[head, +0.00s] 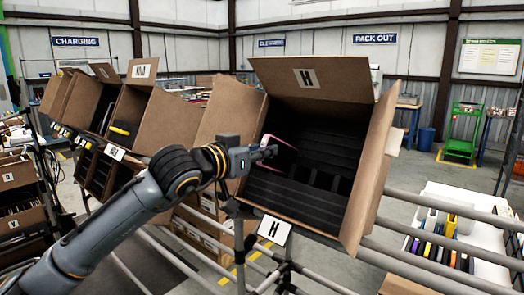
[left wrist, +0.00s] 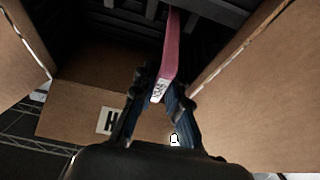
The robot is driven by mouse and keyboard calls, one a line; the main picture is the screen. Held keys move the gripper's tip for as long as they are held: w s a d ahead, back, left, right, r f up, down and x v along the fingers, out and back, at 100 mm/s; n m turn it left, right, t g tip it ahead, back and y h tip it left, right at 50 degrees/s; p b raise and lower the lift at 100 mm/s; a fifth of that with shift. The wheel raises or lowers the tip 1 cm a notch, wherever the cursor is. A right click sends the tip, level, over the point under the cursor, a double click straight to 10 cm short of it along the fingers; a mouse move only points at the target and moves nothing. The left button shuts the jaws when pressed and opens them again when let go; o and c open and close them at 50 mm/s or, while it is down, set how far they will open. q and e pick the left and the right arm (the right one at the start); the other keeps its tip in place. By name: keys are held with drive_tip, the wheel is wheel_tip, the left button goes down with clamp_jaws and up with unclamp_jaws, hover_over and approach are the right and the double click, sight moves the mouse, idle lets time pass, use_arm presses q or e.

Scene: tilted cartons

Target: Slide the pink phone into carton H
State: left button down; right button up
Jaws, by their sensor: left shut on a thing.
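Carton H (head: 372,170) is an open brown box tilted toward me on a pipe rack, with black ribbed slots inside and an H on its raised flap and front label. My left gripper (head: 268,152) is at the carton's opening, on its left side. It is shut on the pink phone (head: 280,145), whose far part reaches into the opening. In the left wrist view the phone (left wrist: 171,50) stands edge-on between the fingers (left wrist: 160,92), its far end among dark dividers. Whether it touches a divider I cannot tell. My right gripper is not in view.
Other tilted cartons (head: 124,112) stand along the rack to the left. Pipe rails (head: 440,252) run in front and to the right. A white table (head: 470,205) with upright coloured items is at the right. The carton's side flaps (left wrist: 250,85) flank my left gripper.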

sight(278, 159)
use_arm(q)
drive_tip(key=shift+w+d+f+b, duration=0.4)
drive_tip(key=shift+w+d+f, duration=0.3)
drive_tip(key=shift+w, duration=0.15)
drive_tip(key=shift+w+d+f+b, duration=0.35)
drive_tip(key=shift+w+d+f, duration=0.3)
drive_tip(key=shift+w, duration=0.2)
drive_tip(key=shift+w+d+f, duration=0.25)
drive_tip(key=shift+w+f, duration=0.05)
drive_tip(key=shift+w, duration=0.15)
idle(1.1)
idle(0.3)
drive_tip(key=c, duration=1.3)
unclamp_jaws()
drive_tip(key=shift+f, duration=0.1)
drive_tip(key=shift+s+a+r+b, duration=0.4)
drive_tip(key=shift+s+a+r, duration=0.3)
drive_tip(key=shift+s, duration=0.25)
drive_tip(key=shift+s+a+r+b, duration=0.35)
drive_tip(key=shift+s+a+r, duration=0.2)
drive_tip(key=shift+s+a, duration=0.3)
drive_tip(key=s, duration=0.1)
drive_tip(key=s+a+r, duration=0.1)
drive_tip(key=s, duration=0.1)
drive_tip(key=shift+a+r, duration=0.35)
drive_tip(key=shift+r, duration=0.05)
